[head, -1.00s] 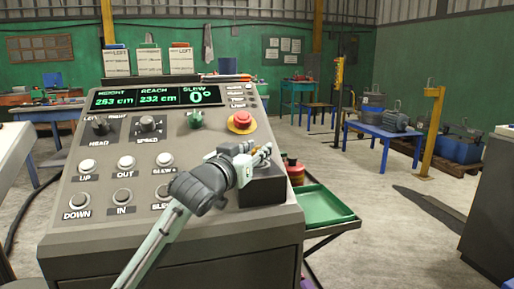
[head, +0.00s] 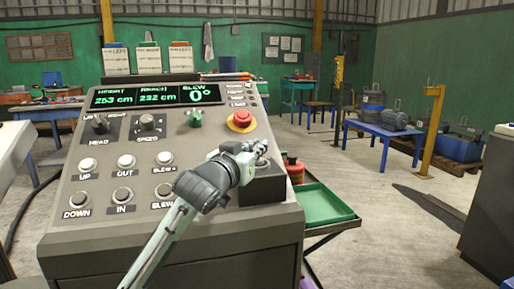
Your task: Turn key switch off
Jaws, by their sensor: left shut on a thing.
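The grey control console (head: 110,235) fills the left and middle of the head view. My left gripper (head: 260,152) is over the black block (head: 262,190) at the console's right side. It is shut on a small control above that block, mostly hidden by the fingers, so I cannot tell its shape or whether it is a key. A green knob (head: 195,118) stands on the panel's upper part, apart from the gripper; I cannot tell whether it is the key switch. My right gripper is not in view.
A red stop button (head: 241,119) on a yellow ring sits just behind the gripper. Black knobs (head: 100,123) and white push buttons (head: 125,161) are to the left. A green tray (head: 325,205) and a red container (head: 295,170) stand right of the console.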

